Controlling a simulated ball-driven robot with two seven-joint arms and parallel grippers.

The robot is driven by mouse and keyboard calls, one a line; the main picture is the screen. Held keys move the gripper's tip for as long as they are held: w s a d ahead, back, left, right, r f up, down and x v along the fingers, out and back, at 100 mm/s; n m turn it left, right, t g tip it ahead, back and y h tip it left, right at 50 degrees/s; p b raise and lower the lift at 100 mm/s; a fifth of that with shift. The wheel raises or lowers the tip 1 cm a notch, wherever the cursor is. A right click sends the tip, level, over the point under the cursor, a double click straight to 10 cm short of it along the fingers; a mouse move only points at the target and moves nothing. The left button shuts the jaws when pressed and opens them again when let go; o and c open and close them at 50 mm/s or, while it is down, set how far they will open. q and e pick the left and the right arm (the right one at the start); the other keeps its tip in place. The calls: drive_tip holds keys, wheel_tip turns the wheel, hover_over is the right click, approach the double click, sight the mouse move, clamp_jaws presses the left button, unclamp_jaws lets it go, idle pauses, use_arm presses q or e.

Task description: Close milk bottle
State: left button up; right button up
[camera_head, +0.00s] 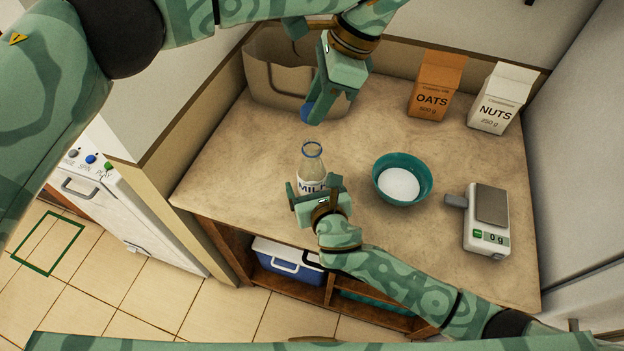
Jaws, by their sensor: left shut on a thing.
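The milk bottle (311,165) stands upright on the counter, with a blue-rimmed open mouth and a "MILK" label partly hidden. My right gripper (314,187) comes from the lower right, with its fingers closed around the bottle's lower body. My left gripper (312,108) reaches in from above and is shut on a blue cap (306,113). The cap is held above and apart from the bottle's mouth, and the fingers hide part of it.
A teal bowl (402,167) with white contents stands right of the bottle. A scale (487,215), an oats box (435,86) and a nuts box (500,98) are farther right. A beige basket (268,80) stands behind my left gripper. The counter's left part is clear.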

drive_tip(key=shift+w+f, duration=0.1)
drive_tip(key=shift+w, duration=0.15)
drive_tip(key=c, duration=1.5)
use_arm(q)
hover_over(308, 149)
drive_tip(key=d, duration=0.2)
drive_tip(key=shift+w+a+f, duration=0.1)
drive_tip(key=shift+a+f, duration=0.05)
drive_tip(key=shift+f, duration=2.25)
use_arm(e)
drive_tip(key=shift+o, duration=0.2)
use_arm(q)
drive_tip(key=shift+f, duration=0.9)
drive_tip(key=shift+f, duration=0.55)
